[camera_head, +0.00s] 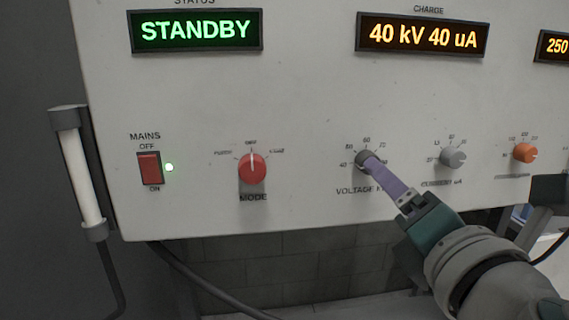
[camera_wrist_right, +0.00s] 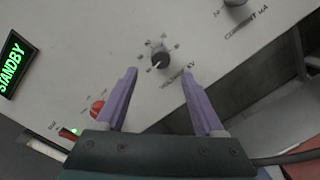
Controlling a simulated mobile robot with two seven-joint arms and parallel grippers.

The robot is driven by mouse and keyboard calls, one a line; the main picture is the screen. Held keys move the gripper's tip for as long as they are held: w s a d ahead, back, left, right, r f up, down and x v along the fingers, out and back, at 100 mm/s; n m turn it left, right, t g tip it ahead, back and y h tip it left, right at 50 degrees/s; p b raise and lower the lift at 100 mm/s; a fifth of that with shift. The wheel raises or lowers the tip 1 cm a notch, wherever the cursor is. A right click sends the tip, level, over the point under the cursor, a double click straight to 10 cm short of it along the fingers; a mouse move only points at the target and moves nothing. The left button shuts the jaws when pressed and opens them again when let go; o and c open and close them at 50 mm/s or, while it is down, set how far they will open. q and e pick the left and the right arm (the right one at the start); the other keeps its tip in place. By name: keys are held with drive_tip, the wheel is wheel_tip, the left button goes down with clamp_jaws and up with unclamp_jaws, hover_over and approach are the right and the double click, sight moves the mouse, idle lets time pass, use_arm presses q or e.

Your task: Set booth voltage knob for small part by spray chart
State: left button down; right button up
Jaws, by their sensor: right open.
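The voltage knob (camera_head: 363,155) is a small dark grey dial on the pale panel, partly hidden by my right gripper (camera_head: 375,167) in the head view. Marks 40, 50, 60 and 70 surround it. In the right wrist view the whole knob (camera_wrist_right: 160,60) shows, with its light pointer line toward the lower left. My right gripper (camera_wrist_right: 159,73) is open there, its purple fingertips on either side of the knob and short of it, with gaps. The charge display (camera_head: 422,36) reads 40 kV 40 uA. No spray chart and no left gripper are in view.
The status display (camera_head: 196,31) reads STANDBY. A red mode knob (camera_head: 253,168) and a red mains switch (camera_head: 149,168) with a lit green lamp sit left. A grey current knob (camera_head: 453,157) and an orange knob (camera_head: 525,152) sit right. A white tube (camera_head: 80,176) stands at the panel's left edge.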

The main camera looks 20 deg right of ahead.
drive_tip(key=x, duration=0.6)
drive_tip(key=shift+p, duration=0.3)
drive_tip(key=shift+w, duration=0.1)
drive_tip(key=shift+c, duration=0.2)
clamp_jaws()
